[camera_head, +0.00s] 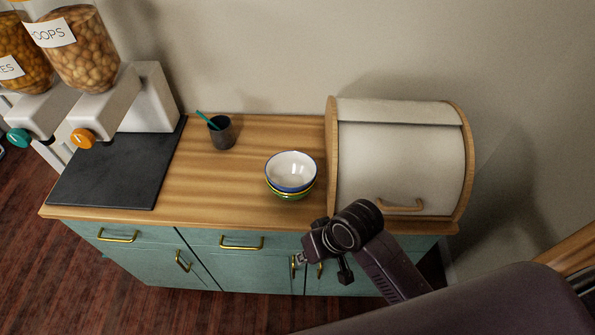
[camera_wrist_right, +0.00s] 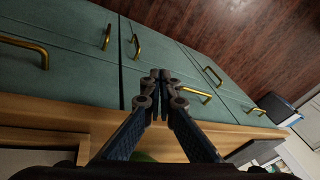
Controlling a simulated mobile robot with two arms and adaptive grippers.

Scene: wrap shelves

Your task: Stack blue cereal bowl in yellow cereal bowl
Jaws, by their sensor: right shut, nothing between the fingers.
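The blue cereal bowl (camera_head: 291,170), white inside with a blue rim, sits on top of a small stack on the wooden counter. The yellow cereal bowl (camera_head: 289,193) shows as a yellow rim just below it, so the blue bowl looks nested in it. Green shows lower on the stack; I cannot tell whether that is a further bowl. My right gripper (camera_head: 300,260) is in front of the counter edge, apart from the bowls. Its fingers (camera_wrist_right: 161,74) are shut and empty in the right wrist view. My left gripper is out of view.
A bread box (camera_head: 400,160) stands right of the bowls. A dark cup (camera_head: 222,134) with a teal utensil stands behind left. A dark mat (camera_head: 115,178) and cereal dispensers (camera_head: 78,50) are at the left. The counter between mat and bowls is clear. Green cabinets (camera_head: 150,262) are below.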

